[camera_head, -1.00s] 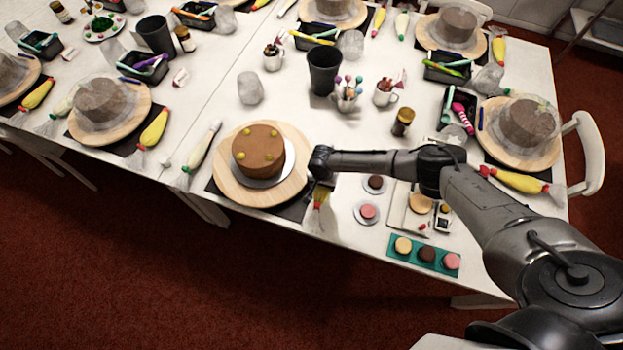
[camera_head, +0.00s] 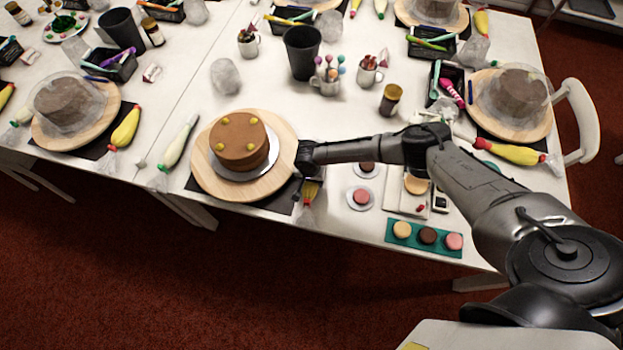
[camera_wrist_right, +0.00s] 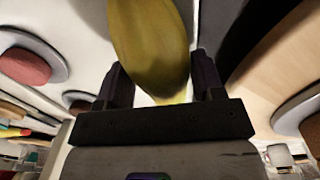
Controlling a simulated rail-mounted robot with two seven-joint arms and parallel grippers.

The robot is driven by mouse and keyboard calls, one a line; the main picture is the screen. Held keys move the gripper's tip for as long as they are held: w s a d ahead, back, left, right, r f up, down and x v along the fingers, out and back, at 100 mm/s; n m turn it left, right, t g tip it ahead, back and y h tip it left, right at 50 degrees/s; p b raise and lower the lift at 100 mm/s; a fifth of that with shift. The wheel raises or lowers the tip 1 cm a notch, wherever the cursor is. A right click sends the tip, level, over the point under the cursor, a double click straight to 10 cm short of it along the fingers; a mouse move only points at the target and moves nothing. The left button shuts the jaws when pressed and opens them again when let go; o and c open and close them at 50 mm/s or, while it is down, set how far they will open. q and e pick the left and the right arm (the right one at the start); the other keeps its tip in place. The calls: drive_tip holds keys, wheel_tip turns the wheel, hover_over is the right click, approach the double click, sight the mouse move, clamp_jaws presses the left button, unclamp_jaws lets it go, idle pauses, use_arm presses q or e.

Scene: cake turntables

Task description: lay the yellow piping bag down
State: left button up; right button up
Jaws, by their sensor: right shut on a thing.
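The yellow piping bag (camera_head: 311,190) shows just below my right gripper (camera_head: 303,172), at the right edge of the wooden turntable (camera_head: 208,176) that bears a brown cake (camera_head: 239,148) with yellow dots. In the right wrist view the bag's yellow body (camera_wrist_right: 153,45) lies between the two dark fingers of my right gripper (camera_wrist_right: 158,85), which is shut on it. The bag's clear lower end reaches down near the table's front edge; whether it touches the table I cannot tell. Most of its upper part is hidden by the gripper. My left gripper is not in view.
A teal tray with macarons (camera_head: 390,238) and a saucer with a pink macaron (camera_head: 352,204) stand to the right. A white-green piping bag (camera_head: 178,145) lies left of the turntable. A black cup (camera_head: 302,55) and mugs stand behind. The table's front edge is close.

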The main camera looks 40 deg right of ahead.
drive_tip(key=shift+f, duration=0.2)
idle(0.6)
drive_tip(key=shift+f+b, duration=0.3)
drive_tip(key=shift+f, duration=0.05)
drive_tip(key=o, duration=0.7)
drive_tip(key=shift+w+a+r+p, duration=0.1)
drive_tip(key=shift+r+p, duration=0.3)
drive_tip(key=shift+r, duration=1.9)
drive_tip(key=shift+w+a+r+p, duration=0.15)
drive_tip(key=shift+r+p, duration=0.3)
drive_tip(key=shift+r, duration=1.9)
drive_tip(key=shift+s+a+r+p, duration=0.1)
drive_tip(key=shift+r+p, duration=0.3)
drive_tip(key=shift+r, duration=1.9)
